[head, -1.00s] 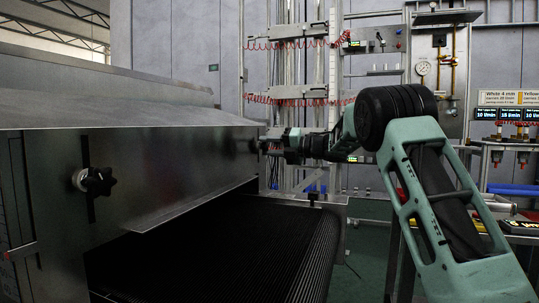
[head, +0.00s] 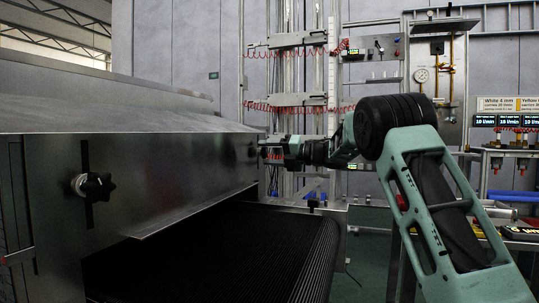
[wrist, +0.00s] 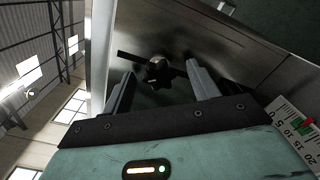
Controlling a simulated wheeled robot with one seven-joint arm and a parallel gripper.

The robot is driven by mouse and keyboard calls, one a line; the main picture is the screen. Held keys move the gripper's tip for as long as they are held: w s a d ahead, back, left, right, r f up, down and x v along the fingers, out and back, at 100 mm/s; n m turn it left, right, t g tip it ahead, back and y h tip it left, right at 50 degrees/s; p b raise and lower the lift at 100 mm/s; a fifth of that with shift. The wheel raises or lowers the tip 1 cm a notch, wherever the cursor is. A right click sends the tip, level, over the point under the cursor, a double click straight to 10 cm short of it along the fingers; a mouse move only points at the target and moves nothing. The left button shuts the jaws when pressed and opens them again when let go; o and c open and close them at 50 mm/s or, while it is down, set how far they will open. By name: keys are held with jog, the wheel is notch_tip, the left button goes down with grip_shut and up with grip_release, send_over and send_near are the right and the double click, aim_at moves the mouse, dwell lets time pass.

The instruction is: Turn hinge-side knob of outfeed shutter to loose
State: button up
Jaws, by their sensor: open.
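The outfeed shutter (head: 170,178) is a grey metal panel above the dark conveyor. A black star knob (head: 92,186) sits in a vertical slot at its near end. A second dark knob (head: 252,152) is small and dim at its far end, just left of my gripper (head: 268,151). In the wrist view a black star knob (wrist: 157,74) lies between the two spread fingers of my gripper (wrist: 159,70), with a dark slot behind it. I see no clear finger contact with it. The pictures do not label which knob is hinge-side.
The dark ribbed conveyor belt (head: 230,255) runs out below the shutter's lower edge. A rack with red coiled hoses (head: 300,107) stands behind my gripper. A bench with flow displays (head: 510,121) is at the right. A scale strip (wrist: 293,130) shows at the wrist view's right.

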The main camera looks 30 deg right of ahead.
jog(key=p+v, duration=0.2)
jog(key=v, duration=1.5)
jog(key=shift+s+d, duration=0.15)
